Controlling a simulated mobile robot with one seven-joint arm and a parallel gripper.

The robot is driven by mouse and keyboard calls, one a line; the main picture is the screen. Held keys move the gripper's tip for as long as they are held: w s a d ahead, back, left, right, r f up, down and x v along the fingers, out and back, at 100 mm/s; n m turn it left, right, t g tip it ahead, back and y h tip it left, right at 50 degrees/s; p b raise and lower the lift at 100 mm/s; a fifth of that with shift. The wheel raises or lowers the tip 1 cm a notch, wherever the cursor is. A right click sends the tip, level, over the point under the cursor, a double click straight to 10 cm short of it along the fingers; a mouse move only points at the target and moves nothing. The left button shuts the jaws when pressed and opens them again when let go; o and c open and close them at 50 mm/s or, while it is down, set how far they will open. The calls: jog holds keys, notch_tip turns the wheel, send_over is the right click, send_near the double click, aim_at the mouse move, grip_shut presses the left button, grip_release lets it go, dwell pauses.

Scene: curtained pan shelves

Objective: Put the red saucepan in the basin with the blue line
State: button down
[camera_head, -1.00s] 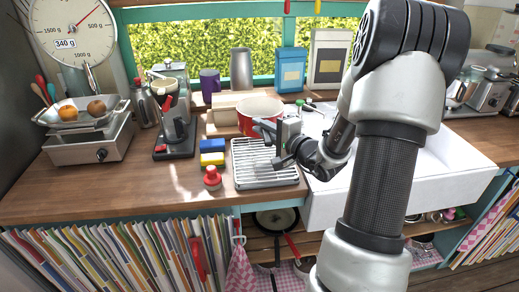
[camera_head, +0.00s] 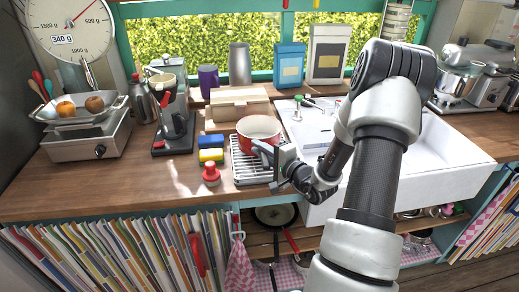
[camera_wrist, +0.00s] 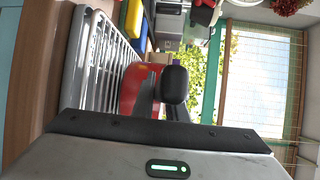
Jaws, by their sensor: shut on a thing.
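The red saucepan (camera_head: 259,134), with a pale inside, is upright over the back part of the wire dish rack (camera_head: 250,172). Whether it touches the rack I cannot tell. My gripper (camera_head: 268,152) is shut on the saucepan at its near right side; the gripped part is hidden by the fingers. In the wrist view the red saucepan wall (camera_wrist: 129,92) shows behind a dark finger. The white sink (camera_head: 452,158) is to the right of the rack, partly hidden by my arm. A short dark or blue line shows on its left part, too small to be sure.
A wooden box (camera_head: 238,105) stands behind the saucepan. A green-topped bottle (camera_head: 298,108) and the tap are at the sink's back left.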

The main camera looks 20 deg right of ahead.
jog(key=shift+b, duration=0.3)
jog(key=c, duration=1.8)
grip_release()
jog(key=shift+f, duration=0.1)
jog(key=shift+o, duration=0.2)
jog(key=shift+p, duration=0.55)
jog(key=shift+s+d, duration=0.15)
jog(key=shift+s, duration=0.15)
jog(key=b+v, duration=0.3)
jog(key=v, duration=1.3)
jog(key=shift+s+a+r, duration=0.25)
jog(key=shift+s+a, duration=0.05)
jog(key=shift+s, duration=0.15)
